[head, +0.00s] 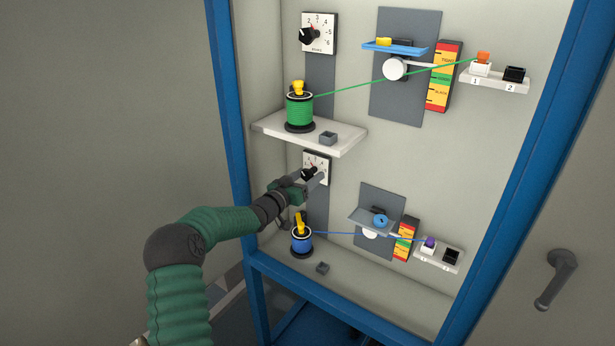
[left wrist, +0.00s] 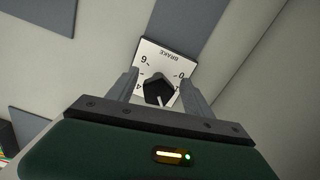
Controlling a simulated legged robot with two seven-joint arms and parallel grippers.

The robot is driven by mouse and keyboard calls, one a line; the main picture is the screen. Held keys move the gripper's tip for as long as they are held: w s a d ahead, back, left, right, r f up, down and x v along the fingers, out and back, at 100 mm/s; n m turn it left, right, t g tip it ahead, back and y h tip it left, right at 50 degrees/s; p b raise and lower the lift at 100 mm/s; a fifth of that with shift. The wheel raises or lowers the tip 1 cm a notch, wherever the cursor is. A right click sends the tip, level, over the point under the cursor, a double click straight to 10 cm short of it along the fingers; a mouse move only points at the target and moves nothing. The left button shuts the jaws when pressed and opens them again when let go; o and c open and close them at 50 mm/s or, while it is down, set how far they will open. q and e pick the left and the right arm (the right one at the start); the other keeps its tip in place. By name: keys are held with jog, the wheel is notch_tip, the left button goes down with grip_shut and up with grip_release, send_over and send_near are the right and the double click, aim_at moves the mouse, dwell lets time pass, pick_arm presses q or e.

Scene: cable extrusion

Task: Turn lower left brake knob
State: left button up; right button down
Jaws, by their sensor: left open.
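The lower left brake knob (head: 309,174) is a black pointer knob on a white numbered dial plate (head: 322,167), above the blue spool. In the left wrist view the knob (left wrist: 158,91) sits on the plate (left wrist: 166,58) marked BRAKE, between my two grey fingers. My left gripper (head: 312,173) is at the dial from the left and below. In the wrist view the left gripper (left wrist: 160,88) is open, with one finger on each side of the knob and gaps visible. Part of the dial's numbers is hidden by the knob and fingers. My right gripper is in neither view.
The blue spool (head: 301,240) with a yellow top stands just below my gripper. A white shelf (head: 345,142) with the green spool (head: 299,110) and a small grey box (head: 328,138) juts out above. The blue frame post (head: 228,100) is at the left.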

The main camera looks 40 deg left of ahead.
pick_arm(q)
grip_shut()
dwell(0.3)
jog(key=shift+r+p, duration=0.15)
jog(key=shift+p, duration=0.15)
dwell(0.3)
